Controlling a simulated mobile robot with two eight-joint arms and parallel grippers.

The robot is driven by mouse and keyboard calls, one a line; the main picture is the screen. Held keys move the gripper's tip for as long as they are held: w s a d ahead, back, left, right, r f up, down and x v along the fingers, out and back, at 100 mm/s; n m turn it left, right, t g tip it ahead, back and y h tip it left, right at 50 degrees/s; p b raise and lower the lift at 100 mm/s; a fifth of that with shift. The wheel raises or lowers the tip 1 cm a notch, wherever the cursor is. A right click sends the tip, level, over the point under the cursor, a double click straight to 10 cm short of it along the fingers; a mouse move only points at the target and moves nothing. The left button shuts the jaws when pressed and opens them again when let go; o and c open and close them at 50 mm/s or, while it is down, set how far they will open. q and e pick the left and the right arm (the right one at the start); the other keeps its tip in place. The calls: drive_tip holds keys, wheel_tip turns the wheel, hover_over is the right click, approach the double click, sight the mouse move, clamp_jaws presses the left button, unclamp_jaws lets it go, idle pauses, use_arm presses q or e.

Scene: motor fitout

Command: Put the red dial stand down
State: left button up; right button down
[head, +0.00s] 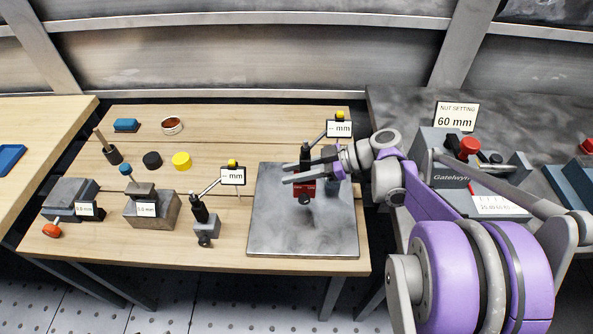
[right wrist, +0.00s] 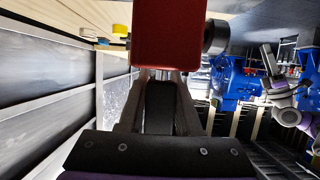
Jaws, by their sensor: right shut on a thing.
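The red dial stand (head: 304,189) is gripped by my right gripper (head: 290,172) over the grey metal plate (head: 270,232) in the head view. Its dark post (head: 305,152) rises above the fingers, and a thin arm leads to a dial with a yellow top and a "-- mm" display (head: 339,128). In the right wrist view the red block (right wrist: 168,35) fills the space between and beyond the finger tips. Part of the stand is hidden by the fingers. I cannot tell if its base touches the plate. My left gripper is not in view.
A grey dial stand (head: 207,230) stands left of the plate. Two metal vise-like blocks (head: 151,212) (head: 65,200), a yellow cylinder (head: 181,161) and a black one (head: 152,160) are further left. A grey fixture (head: 447,160) sits on the right bench. The plate's front is clear.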

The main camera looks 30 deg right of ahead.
drive_tip(key=shift+f+b, duration=0.4)
drive_tip(key=shift+f, duration=2.5)
drive_tip(key=c, duration=0.6)
unclamp_jaws()
drive_tip(key=shift+f, duration=0.1)
drive_tip(key=v, duration=0.7)
drive_tip(key=shift+d+r, duration=0.25)
drive_tip(key=shift+s, duration=0.15)
